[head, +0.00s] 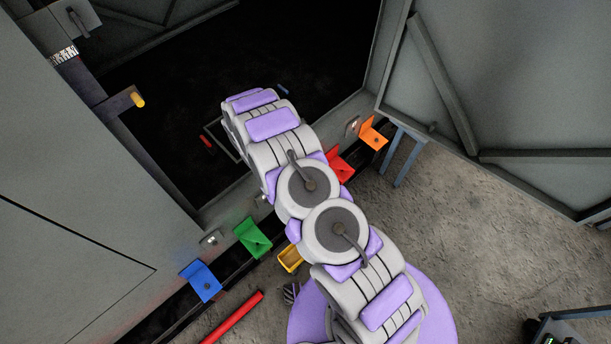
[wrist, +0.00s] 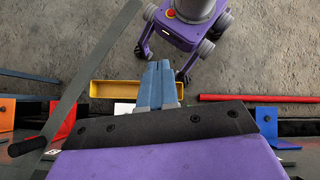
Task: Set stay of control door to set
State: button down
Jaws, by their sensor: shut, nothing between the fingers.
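My gripper (wrist: 158,68) shows in the wrist view with its blue fingers together and nothing between them; in the head view my arm hides it. A long flat grey bar with a black grip (wrist: 80,90) slants across the left of the wrist view, apart from the fingers. It may be the stay, but I cannot tell. In the head view a grey braced door (head: 500,80) stands open at the right of the dark opening. I cannot tell which door is the control door, and no set mark is readable.
Orange (head: 373,133), red (head: 345,168), green (head: 252,238) and blue (head: 202,281) brackets line the sill. A yellow tray (wrist: 97,89) and a red bar (head: 232,318) lie near it. A yellow-tipped peg (head: 138,99) juts from the left panel. Concrete floor at right is mostly clear.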

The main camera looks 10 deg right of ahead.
jog(key=w+a+r+n+t+h, duration=0.1)
jog(key=w+a+n+t+h, duration=0.35)
jog(key=w+n+t, duration=0.45)
jog(key=w+d+f+g+b, duration=0.1)
jog(key=d+f, duration=0.5)
jog(key=d, duration=0.5)
jog(key=shift+w+n, duration=0.2)
jog(key=shift+n, duration=0.1)
jog(key=shift+d, duration=0.1)
